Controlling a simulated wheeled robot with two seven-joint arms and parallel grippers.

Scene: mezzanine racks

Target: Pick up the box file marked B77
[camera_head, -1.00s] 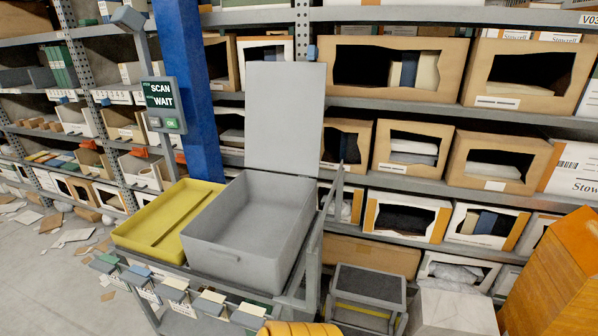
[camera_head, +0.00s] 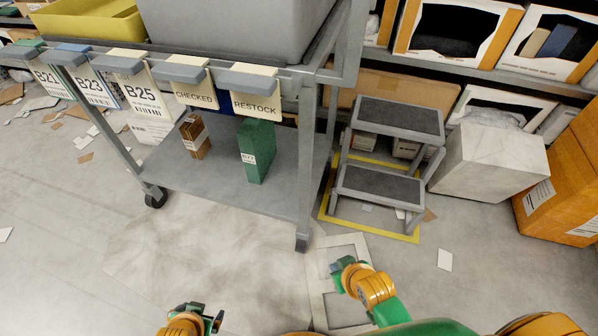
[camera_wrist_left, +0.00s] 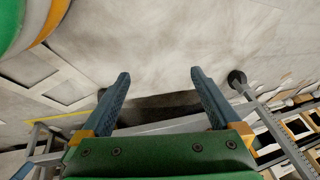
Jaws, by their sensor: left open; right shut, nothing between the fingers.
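A green box file (camera_head: 261,145) stands upright on the lower shelf of the grey cart (camera_head: 225,184). Its small white label is too small to read for certain. A brown box file (camera_head: 195,138) with a white label stands further left on that shelf. My left gripper (camera_head: 203,315) is at the bottom of the head view, in front of the cart and apart from it. Its two fingers are open and empty in the left wrist view (camera_wrist_left: 158,90). My right gripper (camera_head: 338,267) is shut and empty over the floor, right of the cart's near wheel.
A grey step stool (camera_head: 385,155) stands in a yellow floor outline right of the cart. A white block (camera_head: 488,165) and an orange box (camera_head: 565,180) are further right. Tags B21, B23, B25, CHECKED and RESTOCK (camera_head: 256,100) hang from the cart's edge. Floor before the cart is mostly clear.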

